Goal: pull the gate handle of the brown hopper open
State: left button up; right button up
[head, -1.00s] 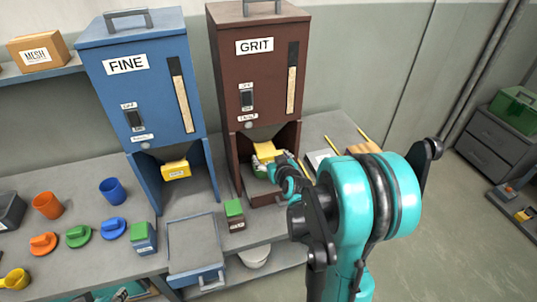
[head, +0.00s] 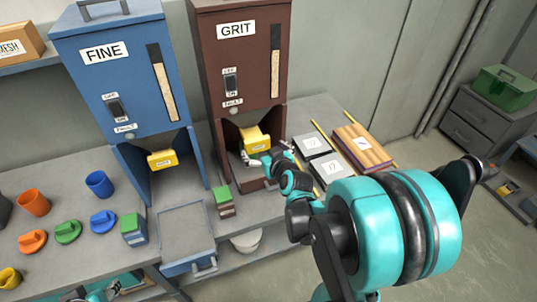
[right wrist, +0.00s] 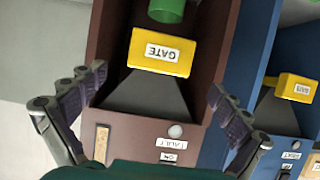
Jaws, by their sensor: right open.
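The brown hopper (head: 235,70), labelled GRIT, stands at the back of the bench. Its yellow gate handle (head: 257,140) sits under the chute, and shows labelled GATE in the right wrist view (right wrist: 160,52). My right gripper (head: 266,160) is open just in front of and below the handle. In the right wrist view its fingers (right wrist: 157,82) are spread to either side of the chute and handle, with no contact visible. A green cup (right wrist: 167,10) shows beyond the handle, partly cut off. Part of my left gripper (head: 98,294) shows at the bottom edge; its jaws are unclear.
The blue hopper (head: 115,65) with its own yellow gate handle (head: 162,159) stands to the left. A green-topped block (head: 223,198) is in front of the brown hopper. Grey plates (head: 327,168) and a wooden board (head: 362,147) lie to the right. Cups and lids crowd the left bench.

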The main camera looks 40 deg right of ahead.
jog(key=shift+v, duration=2.8)
jog(key=s+a+f+n+g+y, duration=0.1)
jog(key=s+a+n+g+y, duration=0.15)
jog(key=a, duration=0.85)
jog(key=s+a+f+g, duration=0.1)
jog(key=s+a+g, duration=0.2)
jog(key=s+a, duration=0.3)
jog(key=s, duration=0.3)
jog(key=shift+a, duration=0.2)
jog(key=shift+y, duration=0.25)
